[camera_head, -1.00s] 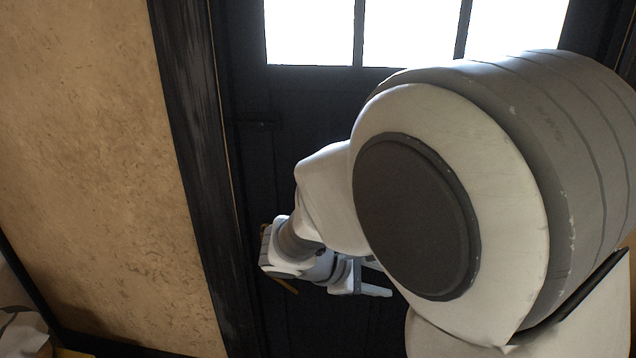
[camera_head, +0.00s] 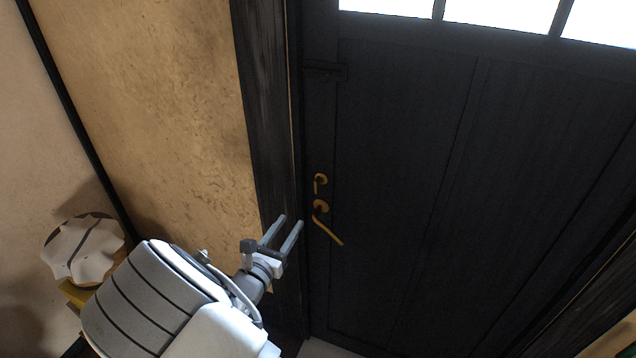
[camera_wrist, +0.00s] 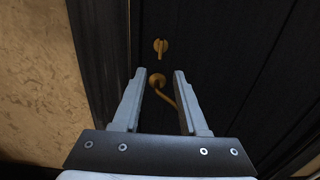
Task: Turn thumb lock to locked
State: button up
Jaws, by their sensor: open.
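The brass thumb lock (camera_head: 320,182) sits on the left edge of the dark door (camera_head: 400,150), above the brass lever handle (camera_head: 328,230). Its thumb piece hangs about vertically. In the wrist view the thumb lock (camera_wrist: 160,47) is beyond the fingertips and a little above them. The lever handle (camera_wrist: 158,82) shows between the fingers, slanting down to the right. My gripper (camera_head: 291,220) is open and empty, left of the lever in the head view, in front of the door frame. It also shows in the wrist view (camera_wrist: 160,72). I see no contact with the lock.
A dark wooden door frame (camera_head: 268,110) and a tan clay wall (camera_head: 150,100) stand left of the door. A white scalloped object (camera_head: 85,250) is at the lower left. Bright window panes (camera_head: 500,14) top the door. The door face right of the handle is clear.

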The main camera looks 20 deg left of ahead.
aim_at(315, 187)
jog(key=w, duration=0.5)
jog(key=w+d+p, duration=0.1)
jog(key=w, duration=1.1)
jog(key=shift+d, duration=0.2)
jog(key=shift+s, duration=0.1)
grip_shut()
